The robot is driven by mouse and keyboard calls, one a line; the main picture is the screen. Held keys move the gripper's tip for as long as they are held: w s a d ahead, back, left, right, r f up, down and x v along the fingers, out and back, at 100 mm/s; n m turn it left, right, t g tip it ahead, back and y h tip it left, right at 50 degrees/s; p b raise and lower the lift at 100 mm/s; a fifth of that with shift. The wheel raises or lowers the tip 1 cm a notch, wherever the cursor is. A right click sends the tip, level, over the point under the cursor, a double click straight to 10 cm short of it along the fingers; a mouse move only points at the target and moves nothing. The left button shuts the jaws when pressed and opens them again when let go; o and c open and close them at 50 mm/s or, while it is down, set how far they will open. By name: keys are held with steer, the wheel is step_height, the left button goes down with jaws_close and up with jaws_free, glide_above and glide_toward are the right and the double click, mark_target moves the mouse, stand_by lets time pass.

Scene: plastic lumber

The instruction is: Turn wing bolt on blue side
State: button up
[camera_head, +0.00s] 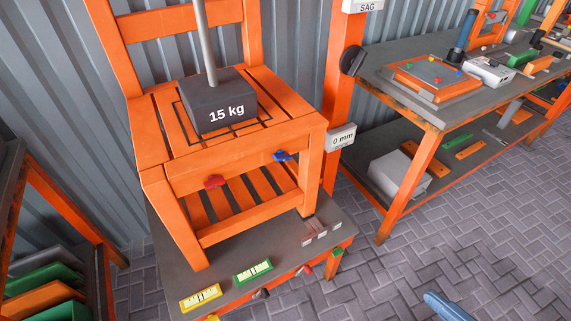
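A blue wing bolt (283,156) sits on the front rail of the orange slatted chair (180,212), toward its right. A red wing bolt (213,181) is on the same rail to the left. The chair stands on a low grey-topped table and bears a dark 15 kg weight (222,93). A single blue rounded tip (447,306) enters at the bottom edge, right of centre; it may be part of my gripper. It is well apart from the chair and the bolts. Its fingers cannot be made out.
A white "0 mm" display (342,137) is on the orange post (336,95) beside the chair. Yellow (201,297) and green (253,271) label plates lie on the low table's front. A workbench (405,98) stands at right. Brick floor (400,262) is clear between.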

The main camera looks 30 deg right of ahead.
steer(key=w+f+n+b, duration=0.1)
steer(key=w+f, duration=0.1)
steer(key=w, duration=0.1)
steer(key=w+d+f+n+b, duration=0.1)
steer(key=w+f+b, duration=0.1)
steer(key=w, duration=0.1)
steer(key=w+f+n+b, duration=0.1)
steer(key=w+f, duration=0.1)
steer(key=w, duration=0.1)
steer(key=shift+d+f+t+b, duration=0.25)
steer(key=shift+f+t+b, duration=0.05)
steer(key=shift+f+t, duration=0.1)
steer(key=c, duration=0.5)
steer(key=w+f+n+b, duration=0.1)
steer(key=w, duration=0.2)
steer(key=w+d+f+n+b, duration=0.1)
steer(key=w+b, duration=0.1)
steer(key=w+f+n+b, duration=0.1)
steer(key=w, duration=0.2)
steer(key=shift+w+d+t+h, duration=0.3)
steer(key=shift+w+t, duration=0.05)
steer(key=shift+t, duration=0.05)
steer(key=shift+c, duration=0.9)
steer(key=n+t+b, duration=0.1)
steer(key=n+b, duration=0.4)
steer(key=b, duration=0.2)
glide_toward(285, 160)
steer(key=shift+n, duration=0.5)
steer(key=shift+w+d, duration=0.1)
steer(key=shift+w, duration=4.3)
